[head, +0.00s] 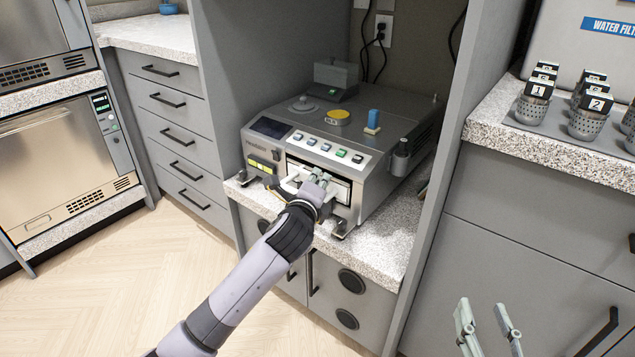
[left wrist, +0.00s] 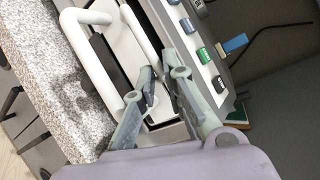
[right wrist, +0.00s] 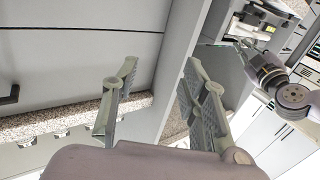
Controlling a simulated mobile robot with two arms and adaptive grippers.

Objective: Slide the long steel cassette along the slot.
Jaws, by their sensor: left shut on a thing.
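The tabletop sterilizer (head: 385,140) stands in the middle bay with a front slot (head: 335,170). The long steel cassette (left wrist: 118,38) shows only as its pale front end at this slot; its length is hidden inside. White tubular handles (left wrist: 98,72) stand out from that end. My left gripper (head: 320,178) is in front of the slot and is shut on the cassette at a white handle; its fingers also show in the left wrist view (left wrist: 165,80). My right gripper (head: 487,325) is open and empty, low at the right, away from the sterilizer.
A speckled counter (head: 385,235) carries the sterilizer, with bay walls at both sides. A blue block (head: 374,117) and a yellow round lid (head: 337,116) are on the sterilizer's top. Numbered perforated cups (head: 533,103) stand on the right counter. The floor at left is clear.

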